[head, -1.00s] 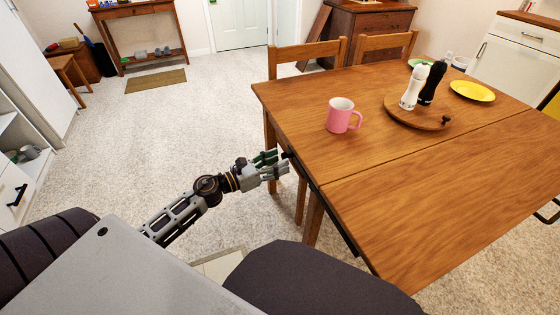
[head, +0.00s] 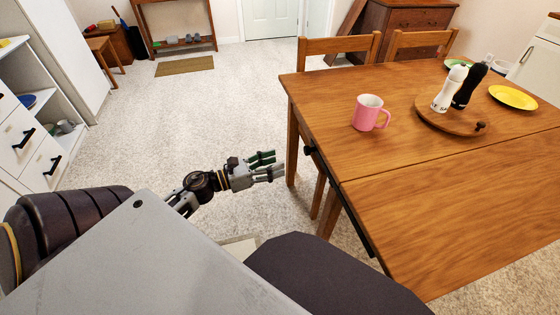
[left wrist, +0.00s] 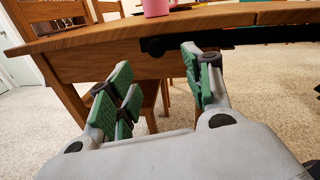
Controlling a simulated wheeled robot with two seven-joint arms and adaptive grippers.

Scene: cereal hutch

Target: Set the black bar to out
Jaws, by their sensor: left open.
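The black bar (head: 357,222) runs under the near edge of the wooden table (head: 440,220). A black knob (head: 309,150) sticks out near its far end, under the tabletop. In the left wrist view the bar (left wrist: 262,36) shows as a dark strip under the tabletop, with the round knob (left wrist: 153,47) at its left. My left gripper (head: 274,164) is open and empty, left of the table edge and apart from the knob. Its green-padded fingers (left wrist: 160,82) frame the space below the knob. My right gripper is not in view.
A pink mug (head: 369,113) stands near the table's left edge. A round wooden tray (head: 455,122) holds white and black mills. A yellow plate (head: 513,97) lies behind it. Chairs (head: 340,46) stand at the far side. The carpet left of the table is clear.

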